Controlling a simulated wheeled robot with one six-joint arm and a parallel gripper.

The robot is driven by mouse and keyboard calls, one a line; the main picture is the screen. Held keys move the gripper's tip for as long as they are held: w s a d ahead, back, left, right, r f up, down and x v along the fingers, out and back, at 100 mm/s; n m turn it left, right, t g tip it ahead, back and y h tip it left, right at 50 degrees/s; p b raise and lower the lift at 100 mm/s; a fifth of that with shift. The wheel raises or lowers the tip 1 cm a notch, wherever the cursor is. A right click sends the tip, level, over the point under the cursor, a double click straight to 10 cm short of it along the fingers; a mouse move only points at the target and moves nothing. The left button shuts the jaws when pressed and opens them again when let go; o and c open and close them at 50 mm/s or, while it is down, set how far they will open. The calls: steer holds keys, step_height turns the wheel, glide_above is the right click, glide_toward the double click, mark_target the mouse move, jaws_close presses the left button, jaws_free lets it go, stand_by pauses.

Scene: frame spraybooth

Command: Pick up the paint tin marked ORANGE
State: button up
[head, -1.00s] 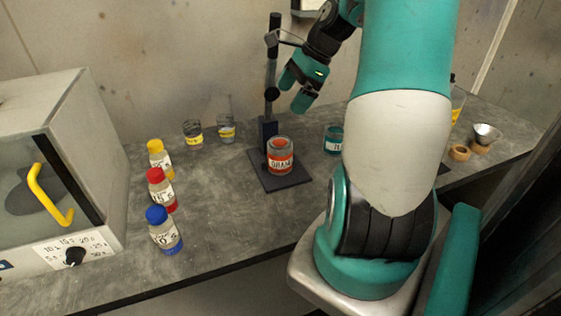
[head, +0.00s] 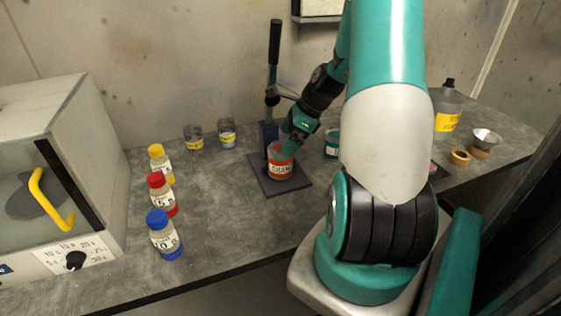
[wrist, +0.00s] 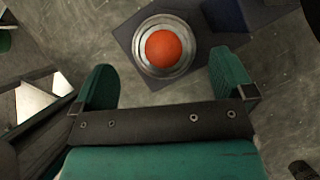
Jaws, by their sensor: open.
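The paint tin marked ORANGE (head: 280,167) stands upright on the dark base plate of a press stand. Its orange label faces the head camera. In the wrist view the tin (wrist: 164,48) shows from above, a metal rim around orange paint, a little beyond the fingertips and between their lines. My gripper (head: 287,147) is at the top of the tin in the head view and hides part of its rim. In the wrist view my gripper (wrist: 170,75) has its two green fingers wide apart with nothing between them. I cannot tell whether a finger touches the tin.
The stand's upright post (head: 272,85) with its lever rises just behind the tin. A teal tin (head: 332,143) stands to the right, partly behind my arm. Bottles with yellow, red and blue caps (head: 163,234) stand at left. The bench between (head: 220,210) is clear.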

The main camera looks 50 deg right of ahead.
mark_target(280, 161)
steer(key=x, duration=0.2)
steer(key=p+x, duration=0.1)
steer(key=x, duration=0.2)
steer(key=shift+d, duration=0.25)
steer(key=c, duration=1.1)
